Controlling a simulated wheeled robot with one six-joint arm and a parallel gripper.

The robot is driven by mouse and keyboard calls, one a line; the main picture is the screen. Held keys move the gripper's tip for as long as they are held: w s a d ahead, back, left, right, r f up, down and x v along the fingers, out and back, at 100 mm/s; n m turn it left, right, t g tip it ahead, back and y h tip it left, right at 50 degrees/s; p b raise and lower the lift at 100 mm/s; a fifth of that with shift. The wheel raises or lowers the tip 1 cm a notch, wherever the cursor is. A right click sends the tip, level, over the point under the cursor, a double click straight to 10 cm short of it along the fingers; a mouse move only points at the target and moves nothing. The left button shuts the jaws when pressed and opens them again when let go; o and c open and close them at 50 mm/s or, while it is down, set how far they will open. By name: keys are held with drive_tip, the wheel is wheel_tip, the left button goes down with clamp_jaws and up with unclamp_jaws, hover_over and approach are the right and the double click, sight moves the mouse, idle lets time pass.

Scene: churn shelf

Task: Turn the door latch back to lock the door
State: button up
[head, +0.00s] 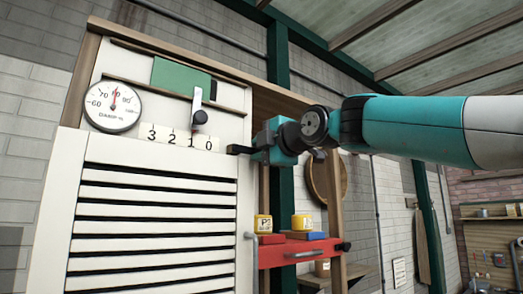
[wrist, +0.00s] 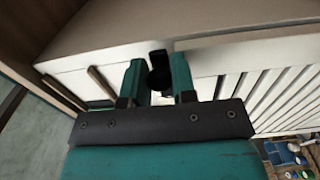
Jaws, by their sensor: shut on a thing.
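My gripper (head: 247,150) is at the upper right edge of the white louvred door (head: 150,235) in the head view. In the wrist view its two teal fingers (wrist: 160,85) stand on either side of a black knob-like piece (wrist: 160,65), which I take for the door latch, and are shut on it. The fingers hide part of this piece, so its exact turn angle cannot be told. In the wrist view the white slatted door (wrist: 265,95) runs off to the right, behind the fingers.
Left of the gripper are a number strip (head: 168,138), a black knob (head: 200,117) on a pale lever and a round dial (head: 113,105). A wooden post (head: 335,215) stands to the right.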

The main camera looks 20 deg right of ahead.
sight(235, 170)
drive_tip(key=shift+f+m+b, duration=0.65)
drive_tip(key=shift+m+b, duration=0.55)
drive_tip(key=m+b, duration=0.1)
drive_tip(key=f+m+b, duration=0.1)
drive_tip(key=shift+a+m, duration=0.25)
drive_tip(key=shift+m, duration=0.05)
drive_tip(key=m+b, duration=0.1)
drive_tip(key=m, duration=0.1)
drive_tip(key=f+m+b, duration=0.1)
drive_tip(key=shift+s+a+f+m, duration=0.15)
drive_tip(key=shift+s+a+m, duration=0.05)
drive_tip(key=shift+a+m, duration=0.2)
drive_tip(key=m, duration=0.1)
drive_tip(key=a+m+b, duration=0.1)
drive_tip(key=shift+s+f+m, duration=0.1)
drive_tip(key=shift+f+m, duration=0.2)
drive_tip(key=m, duration=0.1)
drive_tip(key=m+b, duration=0.1)
drive_tip(key=a+m, duration=0.1)
drive_tip(key=shift+s+f, duration=0.25)
drive_tip(key=shift+s+a+m+b, duration=0.1)
drive_tip(key=shift+a+m+b, duration=0.2)
drive_tip(key=shift+m, duration=0.6)
drive_tip(key=shift+s+a+m+b, duration=0.1)
drive_tip(key=shift+a+m+b, duration=0.2)
drive_tip(key=shift+m, duration=0.6)
